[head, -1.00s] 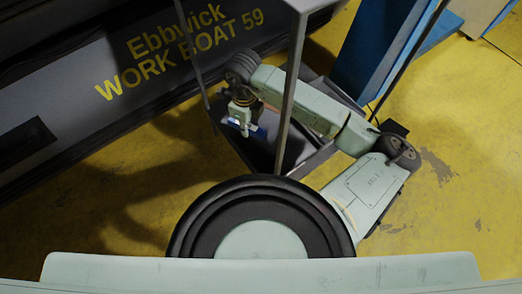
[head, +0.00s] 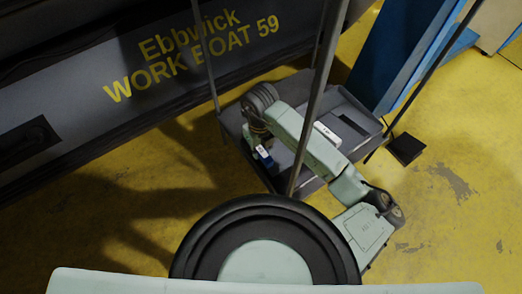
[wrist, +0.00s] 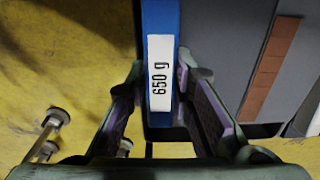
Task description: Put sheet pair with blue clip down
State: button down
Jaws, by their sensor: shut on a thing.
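The sheet pair with blue clip shows in the wrist view as a long blue strip (wrist: 162,30) with a white label reading "650 g". My gripper (wrist: 160,112) has a finger on each side of its near end and is shut on it. In the head view, my gripper (head: 256,143) hangs over the left part of a grey tray (head: 342,103), with the blue piece (head: 264,156) beneath it. I cannot tell whether the piece touches the tray. The sheets themselves are hard to make out.
The tray sits between thin upright posts (head: 318,95). A white-labelled item (head: 326,133) lies by my arm. A grey boat (head: 90,110) marked "Ebbwick WORK BOAT 59" stands at left, a blue panel (head: 385,50) behind right. Yellow floor (head: 450,150) is open at right.

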jog(key=shift+f, duration=0.4)
jog(key=shift+f+b, duration=0.5)
jog(key=shift+b, duration=0.1)
jog(key=shift+f, duration=0.1)
jog(key=c, duration=1.4)
grip_release()
